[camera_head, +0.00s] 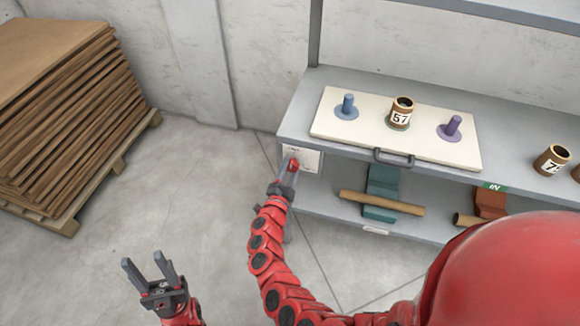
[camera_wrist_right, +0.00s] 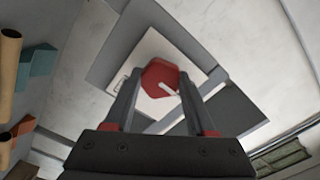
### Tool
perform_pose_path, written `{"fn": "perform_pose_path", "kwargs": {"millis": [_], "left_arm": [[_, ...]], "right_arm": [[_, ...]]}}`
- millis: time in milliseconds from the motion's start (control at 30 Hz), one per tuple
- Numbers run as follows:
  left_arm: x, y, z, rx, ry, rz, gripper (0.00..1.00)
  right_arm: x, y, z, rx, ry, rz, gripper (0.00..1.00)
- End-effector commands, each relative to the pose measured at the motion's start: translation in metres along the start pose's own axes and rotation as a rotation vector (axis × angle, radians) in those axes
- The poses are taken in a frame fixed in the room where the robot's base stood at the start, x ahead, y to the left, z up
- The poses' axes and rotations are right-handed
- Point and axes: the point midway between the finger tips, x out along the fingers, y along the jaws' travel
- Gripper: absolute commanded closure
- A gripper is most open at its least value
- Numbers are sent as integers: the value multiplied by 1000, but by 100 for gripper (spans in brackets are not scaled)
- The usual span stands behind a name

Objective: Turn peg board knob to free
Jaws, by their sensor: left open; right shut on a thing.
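The peg board (camera_head: 330,125) is a cream panel on the grey shelf, with a blue peg (camera_head: 347,106), a purple peg (camera_head: 452,127) and a brown tube marked 57 (camera_head: 401,112) standing between them. The red knob (camera_head: 293,165) sits on a white plate on the shelf's front left; it also shows in the right wrist view (camera_wrist_right: 160,78), with a white mark on its face. My right gripper (camera_head: 287,177) is at the knob, its fingers on either side, shut on it. My left gripper (camera_head: 147,266) is open and empty above the floor at lower left.
A pallet of stacked brown boards (camera_head: 70,110) stands at left. More brown tubes lie on the lower shelf (camera_head: 380,202) and stand at right (camera_head: 551,160). A dark handle (camera_head: 393,158) is on the board's front edge.

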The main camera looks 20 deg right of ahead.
Motion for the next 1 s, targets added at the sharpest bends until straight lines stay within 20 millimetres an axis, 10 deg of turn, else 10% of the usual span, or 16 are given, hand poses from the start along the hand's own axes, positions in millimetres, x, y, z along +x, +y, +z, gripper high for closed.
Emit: {"fn": "perform_pose_path", "kwargs": {"millis": [600,633,800,1000], "left_arm": [[4,0,-1,0,0,0,50],[4,0,-1,0,0,0,50],[4,0,-1,0,0,0,50],[4,0,-1,0,0,0,50]], "right_arm": [[0,1,0,-46,-1,0,100],[0,1,0,-46,-1,0,43],[0,0,0,-45,-1,0,14],[0,0,0,-44,0,0,14]]}}
